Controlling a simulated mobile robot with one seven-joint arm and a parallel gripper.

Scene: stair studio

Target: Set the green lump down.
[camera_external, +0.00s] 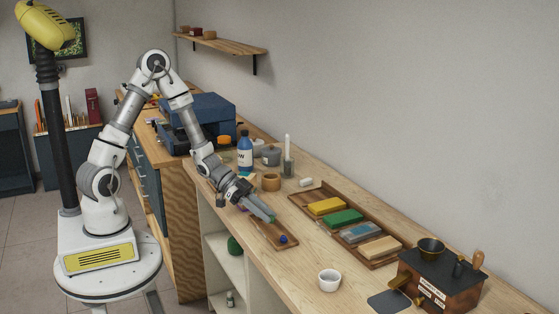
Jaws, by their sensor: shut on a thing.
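My gripper (262,211) reaches down over the workbench, above or at a small wooden board (268,234). Its jaws are shut on the green lump (271,218), a small bit of which shows at the fingertips. The fingers hide most of the lump. I cannot tell from this view whether it touches the board. A small blue lump (283,239) sits on the board, just in front of the gripper and to its right.
A wooden tray (377,262) with coloured blocks lies to the right. A blue bottle (245,152) and jars stand behind the gripper. Bench between board and cup is clear.

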